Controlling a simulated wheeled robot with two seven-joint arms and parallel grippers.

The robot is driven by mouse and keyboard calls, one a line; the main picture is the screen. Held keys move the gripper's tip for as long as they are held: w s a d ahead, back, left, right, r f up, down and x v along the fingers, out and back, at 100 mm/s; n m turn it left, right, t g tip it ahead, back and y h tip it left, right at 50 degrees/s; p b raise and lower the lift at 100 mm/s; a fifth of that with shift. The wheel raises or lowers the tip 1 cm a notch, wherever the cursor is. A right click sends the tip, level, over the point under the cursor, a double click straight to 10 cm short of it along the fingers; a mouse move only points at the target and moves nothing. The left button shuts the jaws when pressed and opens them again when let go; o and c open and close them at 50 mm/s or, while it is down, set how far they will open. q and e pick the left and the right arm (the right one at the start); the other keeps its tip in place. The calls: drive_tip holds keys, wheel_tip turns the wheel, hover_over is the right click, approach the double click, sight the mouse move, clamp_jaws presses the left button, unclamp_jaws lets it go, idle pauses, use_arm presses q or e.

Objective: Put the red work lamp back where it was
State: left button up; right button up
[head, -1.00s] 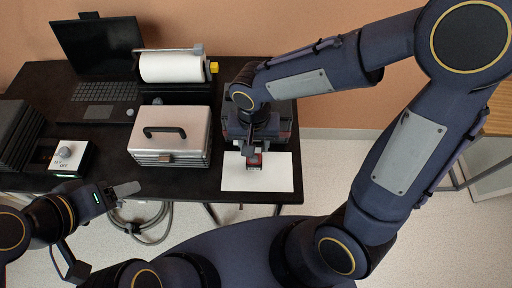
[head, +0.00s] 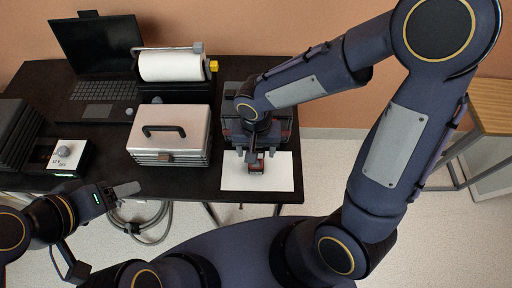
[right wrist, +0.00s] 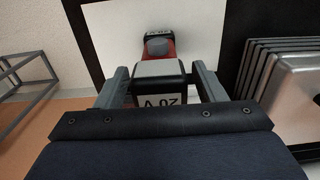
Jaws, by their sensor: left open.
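The red work lamp (head: 257,165) rests on or just above the white sheet at the table's front right, partly hidden under my right gripper (head: 250,154). In the right wrist view, the lamp's red body and grey knob (right wrist: 160,47) show beyond its black battery block (right wrist: 159,72), marked 20 V. The fingers of my right gripper (right wrist: 160,78) stand on both sides of this block. I cannot tell whether they press on it. My left gripper (head: 126,190) is open and empty in front of the table's edge.
The white sheet (head: 235,180) is otherwise bare. A silver case (head: 170,125) with a black handle stands left of it, and a dark case (head: 278,130) behind it. A paper roll (head: 172,68), a laptop (head: 100,65) and a switch box (head: 67,157) are further left. A hose hangs below.

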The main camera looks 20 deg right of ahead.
drive_tip(key=shift+r, duration=0.1)
wheel_tip(320, 180, up, 12)
drive_tip(key=shift+r+p, duration=0.1)
drive_tip(key=shift+p, duration=0.6)
drive_tip(key=s+d+r+t+y, duration=0.1)
drive_tip(key=s+d+t+y, duration=0.1)
drive_tip(key=s+d, duration=0.3)
drive_tip(key=s+d+r+n+t+y, duration=0.1)
drive_tip(key=s+d+t, duration=0.2)
drive_tip(key=s+d, duration=0.2)
drive_tip(key=shift+s+d+r+n+t+y, duration=0.2)
drive_tip(key=shift+d+r+n+t+y, duration=0.1)
drive_tip(key=shift+d+r+y, duration=0.15)
idle(0.6)
